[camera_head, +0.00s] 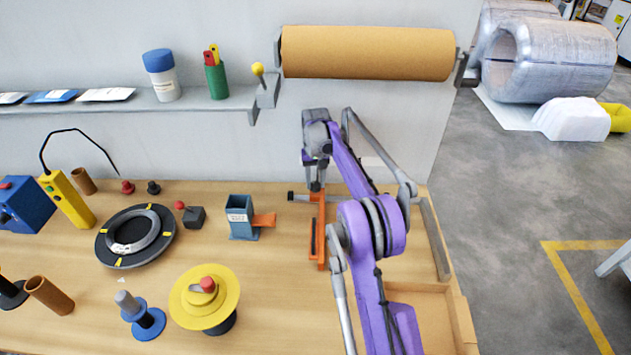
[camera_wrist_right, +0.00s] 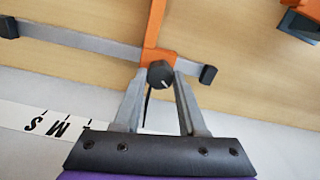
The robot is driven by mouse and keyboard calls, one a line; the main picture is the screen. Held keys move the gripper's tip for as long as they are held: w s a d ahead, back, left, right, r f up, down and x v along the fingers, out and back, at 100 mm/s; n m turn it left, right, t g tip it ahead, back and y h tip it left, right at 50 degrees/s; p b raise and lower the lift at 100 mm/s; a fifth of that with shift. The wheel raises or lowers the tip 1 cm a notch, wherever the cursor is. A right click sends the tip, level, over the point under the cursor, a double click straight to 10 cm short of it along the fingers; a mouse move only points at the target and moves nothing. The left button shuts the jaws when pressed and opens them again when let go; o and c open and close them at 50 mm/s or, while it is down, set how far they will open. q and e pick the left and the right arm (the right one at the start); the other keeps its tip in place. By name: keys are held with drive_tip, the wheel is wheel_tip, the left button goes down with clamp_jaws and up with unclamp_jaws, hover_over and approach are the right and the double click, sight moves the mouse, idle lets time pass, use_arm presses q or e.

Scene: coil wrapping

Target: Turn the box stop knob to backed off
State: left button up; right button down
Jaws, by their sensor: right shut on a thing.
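The box stop is an orange bar (camera_head: 318,240) on the bench with a grey crossbar behind it. In the right wrist view the orange bar (camera_wrist_right: 155,22) meets the grey crossbar (camera_wrist_right: 84,44), which has black end caps. The box stop knob (camera_wrist_right: 160,73) is small, round and black with a white mark, at the joint of the two. My right gripper (camera_wrist_right: 160,84) has its fingertips on either side of the knob and is shut on it. My left gripper is not in view.
A blue-grey holder with an orange tab (camera_head: 241,218) stands left of the box stop. A brown paper roll (camera_head: 368,52) hangs on the wall above. A low wooden tray (camera_head: 458,318) is at the right.

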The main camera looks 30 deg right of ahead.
drive_tip(key=n, duration=0.5)
drive_tip(key=shift+f+n, duration=0.15)
drive_tip(key=shift+n, duration=0.15)
drive_tip(key=n, duration=0.5)
drive_tip(key=shift+s+a, duration=0.1)
drive_tip(key=n, duration=1.1)
drive_tip(key=shift+n, duration=0.4)
drive_tip(key=shift+c, duration=2.3)
unclamp_jaws()
drive_tip(key=shift+r, duration=0.2)
